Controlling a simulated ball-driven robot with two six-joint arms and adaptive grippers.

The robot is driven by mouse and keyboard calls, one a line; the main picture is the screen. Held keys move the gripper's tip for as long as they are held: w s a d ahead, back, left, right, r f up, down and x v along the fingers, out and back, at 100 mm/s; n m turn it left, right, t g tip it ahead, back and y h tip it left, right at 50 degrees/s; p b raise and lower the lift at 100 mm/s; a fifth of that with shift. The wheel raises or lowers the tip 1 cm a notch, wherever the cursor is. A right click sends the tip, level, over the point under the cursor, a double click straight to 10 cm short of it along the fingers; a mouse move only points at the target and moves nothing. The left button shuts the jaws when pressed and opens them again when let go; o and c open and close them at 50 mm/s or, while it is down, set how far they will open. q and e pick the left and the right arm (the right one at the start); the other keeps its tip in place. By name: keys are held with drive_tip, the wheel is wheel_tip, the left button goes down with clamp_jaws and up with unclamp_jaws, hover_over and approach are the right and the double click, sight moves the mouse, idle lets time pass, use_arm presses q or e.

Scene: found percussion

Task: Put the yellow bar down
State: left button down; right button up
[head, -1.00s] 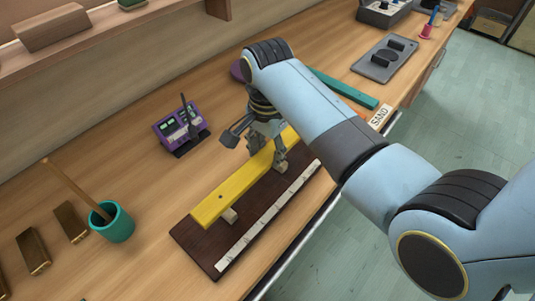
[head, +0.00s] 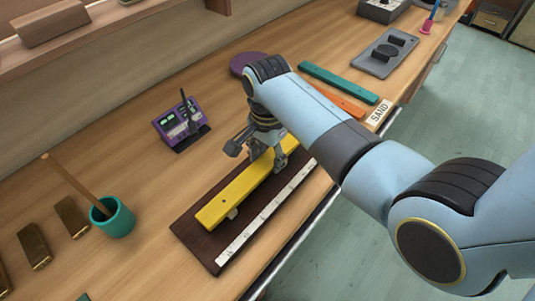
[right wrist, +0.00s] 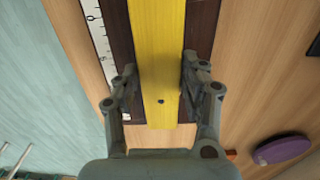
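The yellow bar (head: 232,196) lies lengthwise over a dark brown board (head: 190,233) with a white marked strip (head: 265,215) along its front side. A small pale support (head: 233,213) shows under the bar's near end. I cannot tell whether the bar rests on it or hangs just above. My right gripper (head: 268,158) points down over the bar's far part. In the right wrist view its fingers (right wrist: 160,82) stand at both sides of the bar (right wrist: 157,50), close against it, and seem shut on it. The arm hides the board's far end. My left gripper is not in view.
A purple device (head: 180,123) stands behind the board. A teal cup with a stick (head: 113,218) and brass blocks (head: 35,245) are at left. Beyond my arm lie a purple disc (head: 245,64), teal bar (head: 338,82), orange bar (head: 335,100) and grey tray (head: 387,52).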

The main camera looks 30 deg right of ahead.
drive_tip(key=o, duration=0.4)
drive_tip(key=shift+c, duration=0.2)
drive_tip(key=shift+r, duration=0.1)
drive_tip(key=shift+r, duration=0.35)
wheel_tip(320, 180, up, 12)
drive_tip(key=b, duration=0.1)
drive_tip(key=shift+r, duration=0.2)
